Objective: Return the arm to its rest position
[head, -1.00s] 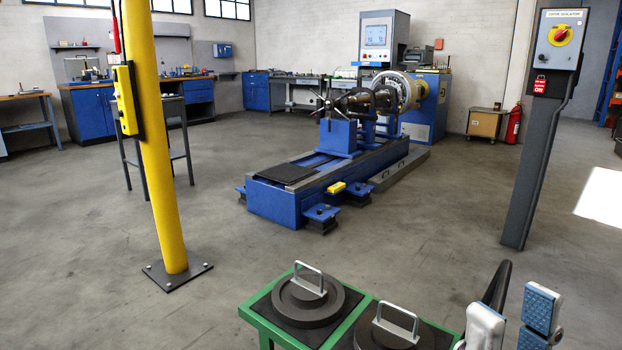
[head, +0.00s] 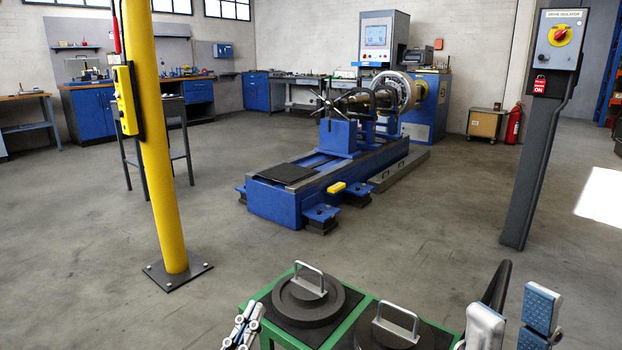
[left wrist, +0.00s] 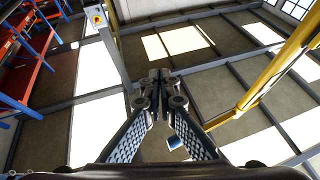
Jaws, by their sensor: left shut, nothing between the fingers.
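My left gripper (head: 246,325) shows at the bottom edge of the head view, just left of the green stand. In the left wrist view its fingers (left wrist: 160,92) meet at the tips, shut with nothing held. My right gripper (head: 513,318) is partly in view at the bottom right, right of the stand. Its white finger and blue-padded finger stand apart, with nothing seen between them. Most of both arms is out of view.
The green stand (head: 352,325) bears two dark round weights (head: 309,300) with handles. A yellow post (head: 152,150) stands at the left, the drive isolator post (head: 535,160) at the right. The blue balancing machine (head: 275,204) stands beyond open floor.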

